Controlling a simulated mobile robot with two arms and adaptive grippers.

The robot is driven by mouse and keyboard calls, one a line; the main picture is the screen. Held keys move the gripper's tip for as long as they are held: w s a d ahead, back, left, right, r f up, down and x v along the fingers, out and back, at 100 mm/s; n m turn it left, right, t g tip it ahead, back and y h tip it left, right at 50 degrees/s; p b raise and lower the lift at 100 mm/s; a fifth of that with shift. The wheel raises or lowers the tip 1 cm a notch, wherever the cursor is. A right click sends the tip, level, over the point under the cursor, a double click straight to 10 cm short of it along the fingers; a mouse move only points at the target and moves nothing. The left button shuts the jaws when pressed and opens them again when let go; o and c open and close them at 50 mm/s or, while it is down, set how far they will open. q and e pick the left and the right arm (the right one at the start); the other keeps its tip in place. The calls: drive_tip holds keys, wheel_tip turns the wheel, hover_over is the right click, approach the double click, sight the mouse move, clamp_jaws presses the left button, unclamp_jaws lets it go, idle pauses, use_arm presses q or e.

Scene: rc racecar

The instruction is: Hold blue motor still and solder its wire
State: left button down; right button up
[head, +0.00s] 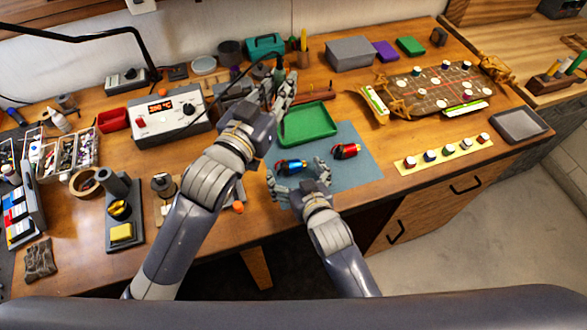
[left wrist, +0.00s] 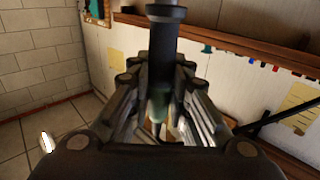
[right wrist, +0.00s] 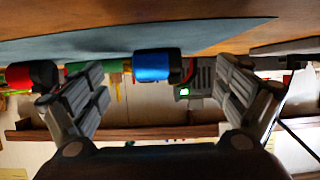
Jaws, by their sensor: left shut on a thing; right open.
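The blue motor (head: 291,166) lies on the blue-grey mat (head: 352,178). It also shows in the right wrist view (right wrist: 152,67), between the spread fingers of my right gripper (right wrist: 162,84) and apart from them. That gripper (head: 298,177) is open and empty at the near side of the motor. A red motor (head: 346,151) lies to the right of the blue one.
The soldering station (head: 172,115) stands at the left, with a black cable arching toward my left gripper. A green tray (head: 309,140) is behind the motors. A yellow strip with several small pots (head: 443,152) lies at the right.

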drive_tip(key=shift+w+a+f, duration=0.15)
drive_tip(key=shift+w+f, duration=0.1)
drive_tip(key=shift+w, duration=0.3)
drive_tip(key=c, duration=1.2)
use_arm(q)
drive_tip(key=shift+f, duration=3.4)
use_arm(e)
drive_tip(key=shift+c, duration=0.2)
use_arm(q)
drive_tip(key=shift+f, duration=1.2)
use_arm(e)
drive_tip(key=shift+s+f, duration=0.1)
drive_tip(key=shift+f, duration=0.05)
use_arm(q)
drive_tip(key=shift+r, duration=0.1)
idle(0.5)
drive_tip(key=shift+r, duration=3.45)
